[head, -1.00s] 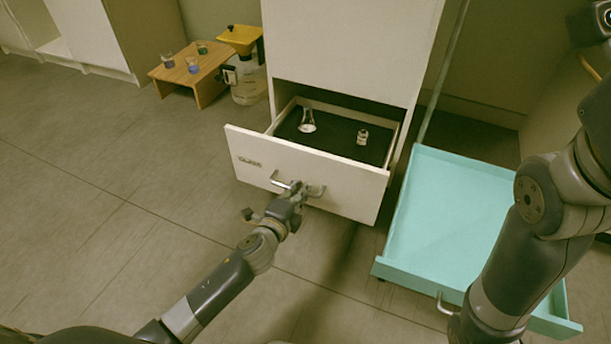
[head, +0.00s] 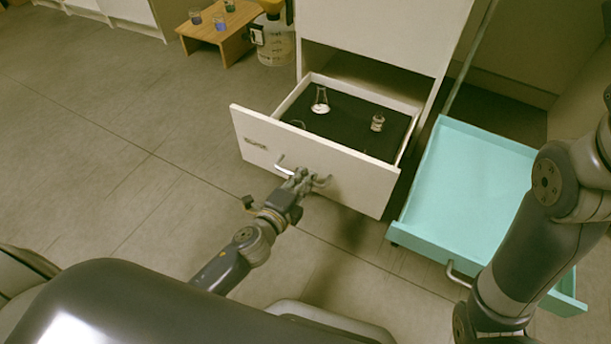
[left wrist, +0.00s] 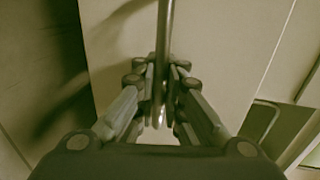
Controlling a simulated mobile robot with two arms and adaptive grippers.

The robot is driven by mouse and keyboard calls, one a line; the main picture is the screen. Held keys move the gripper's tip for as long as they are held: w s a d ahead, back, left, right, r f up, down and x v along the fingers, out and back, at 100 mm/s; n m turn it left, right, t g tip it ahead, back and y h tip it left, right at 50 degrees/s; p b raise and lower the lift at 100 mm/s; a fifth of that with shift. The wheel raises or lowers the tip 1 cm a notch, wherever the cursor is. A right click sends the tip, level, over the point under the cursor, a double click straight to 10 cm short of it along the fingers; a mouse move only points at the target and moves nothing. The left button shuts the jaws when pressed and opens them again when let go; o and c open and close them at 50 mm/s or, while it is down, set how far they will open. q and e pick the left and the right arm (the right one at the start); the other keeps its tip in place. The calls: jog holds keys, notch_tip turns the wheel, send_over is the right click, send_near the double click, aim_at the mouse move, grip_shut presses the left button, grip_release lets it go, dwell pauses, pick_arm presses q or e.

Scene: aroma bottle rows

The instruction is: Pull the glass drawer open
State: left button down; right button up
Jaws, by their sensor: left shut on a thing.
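The glass drawer (head: 345,180) is the white drawer of the white cabinet, and it stands well out of the cabinet. Its front bears a small dark label, too small to read clearly. A flask (head: 320,104) and a small glass bottle (head: 377,122) stand on its dark floor, and part of another clear item shows near the front left. My left gripper (head: 299,178) is shut on the drawer's metal bar handle (head: 284,166). In the left wrist view the handle (left wrist: 164,50) runs between the fingers. My right gripper is out of view; only my right arm shows at the right.
A turquoise drawer or tray (head: 465,190) with its own handle lies low at the right. A small wooden table (head: 222,38) with several beakers and a jug (head: 273,40) stand at the back left. The floor at the left is clear.

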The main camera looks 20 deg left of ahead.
pick_arm(q)
jog(key=c, duration=1.7)
grip_release()
jog(key=v, duration=1.2)
